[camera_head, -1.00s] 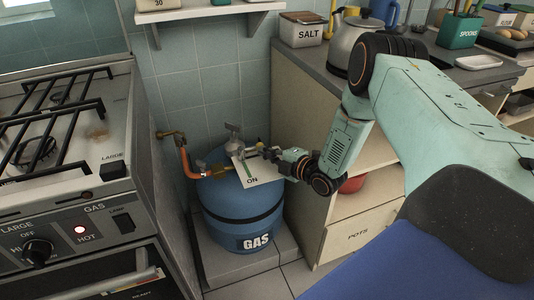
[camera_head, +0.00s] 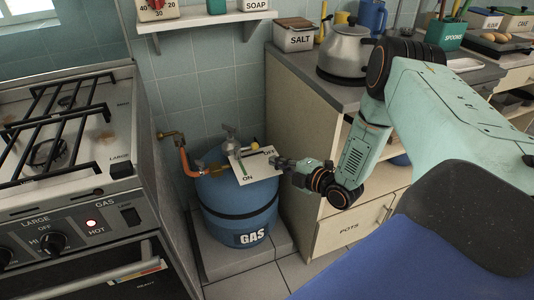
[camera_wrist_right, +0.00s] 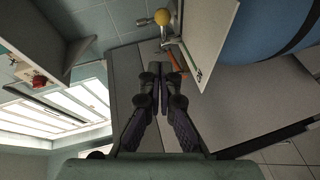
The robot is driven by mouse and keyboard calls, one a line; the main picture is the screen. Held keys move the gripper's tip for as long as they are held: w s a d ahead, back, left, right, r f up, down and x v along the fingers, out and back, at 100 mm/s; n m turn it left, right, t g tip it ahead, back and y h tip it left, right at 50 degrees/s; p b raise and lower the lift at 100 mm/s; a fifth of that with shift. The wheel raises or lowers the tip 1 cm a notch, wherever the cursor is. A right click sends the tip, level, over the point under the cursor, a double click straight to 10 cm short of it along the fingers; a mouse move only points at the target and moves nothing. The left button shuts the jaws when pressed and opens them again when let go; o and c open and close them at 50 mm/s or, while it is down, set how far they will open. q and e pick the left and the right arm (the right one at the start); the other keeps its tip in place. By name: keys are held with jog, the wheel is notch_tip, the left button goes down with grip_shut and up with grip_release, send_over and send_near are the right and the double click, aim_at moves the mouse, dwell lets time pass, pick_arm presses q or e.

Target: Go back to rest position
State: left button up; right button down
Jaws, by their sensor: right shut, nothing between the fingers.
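My right gripper (camera_head: 283,162) is just right of the white ON/OFF plate (camera_head: 262,172) on the blue gas cylinder (camera_head: 222,196). Its fingers (camera_wrist_right: 161,83) are together and empty in the right wrist view. I cannot tell whether the tips touch the plate's edge. A yellow ball knob (camera_head: 255,144) shows behind the plate, and it also shows in the right wrist view (camera_wrist_right: 162,17), ahead of the fingertips and apart from them. My left gripper is not in view.
The stove (camera_head: 60,150) with a lit red lamp stands left. An orange pipe (camera_head: 184,163) runs to the cylinder. The cabinet (camera_head: 300,120) with a kettle (camera_head: 345,50) stands right, close behind my right arm. A shelf (camera_head: 205,18) hangs above. Bare floor (camera_head: 280,268) shows in front.

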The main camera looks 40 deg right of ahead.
jog(key=s+a+f+m+g+h, duration=0.1)
jog(key=s+a+f+m+g, duration=0.35)
jog(key=s+m, duration=0.35)
jog(key=s+a+f+m+g+h, duration=0.1)
jog(key=s+a+f+m+g, duration=0.4)
jog(key=s+m, duration=0.3)
jog(key=s+a+m+g, duration=0.1)
jog(key=s+a+g, duration=0.2)
jog(key=s, duration=0.6)
jog(key=s+a+r+m+g+h, duration=0.1)
jog(key=s+a+g, duration=0.2)
jog(key=s, duration=0.6)
jog(key=shift+s+a+p, duration=0.4)
jog(key=shift+a, duration=0.15)
